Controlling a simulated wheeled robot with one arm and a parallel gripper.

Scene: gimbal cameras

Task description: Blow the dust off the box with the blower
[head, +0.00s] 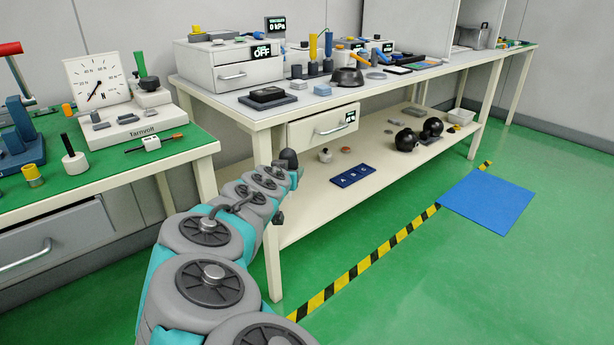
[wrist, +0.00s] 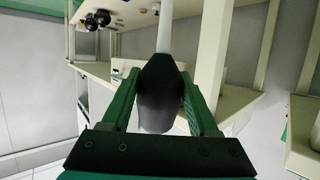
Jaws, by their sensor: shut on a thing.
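My gripper (wrist: 160,78) has its green fingers on both sides of a dark, rounded bulb with a pale nozzle, which looks like the blower (wrist: 158,98). The nozzle points up in the wrist view. In the head view the dark bulb of the blower (head: 289,158) shows at the end of my arm, in front of the long bench's near end and below its top. A small black box (head: 268,94) lies on a grey plate on that bench top, above and left of the bulb. I cannot tell whether it is the task's box, and dust is not discernible.
A green-topped bench (head: 105,165) with a dial scale stands left. The floor right of my arm is clear, with a blue mat (head: 487,203).

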